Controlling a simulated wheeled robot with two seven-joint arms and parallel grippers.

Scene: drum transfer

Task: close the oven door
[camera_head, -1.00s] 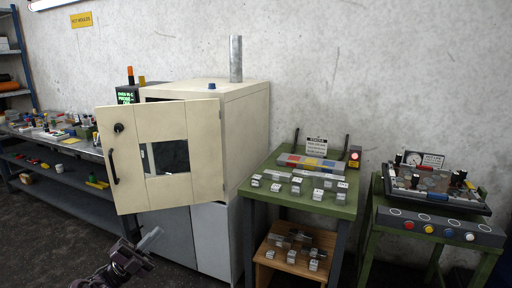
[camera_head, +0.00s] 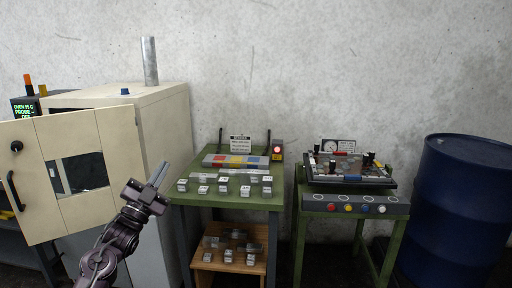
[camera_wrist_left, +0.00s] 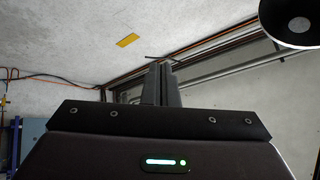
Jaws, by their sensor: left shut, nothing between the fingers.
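The cream oven (camera_head: 165,125) stands at the left in the head view. Its door (camera_head: 95,140), with a dark window and a black handle (camera_head: 12,190), stands open, swung out toward me. My left gripper (camera_head: 160,173) is shut and empty, its fingers pointing up. In the picture it is just right of the door's right part, in front of the oven's side; whether it touches is not clear. In the left wrist view the shut fingers (camera_wrist_left: 161,84) point toward the wall and ceiling, with no oven door visible. My right gripper is not in view.
A green table (camera_head: 225,201) with several small metal blocks stands right of the oven. Another green stand (camera_head: 350,205) holds a control panel with coloured buttons. A blue drum (camera_head: 450,205) stands at the far right. A signal light (camera_head: 29,82) rises behind the door.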

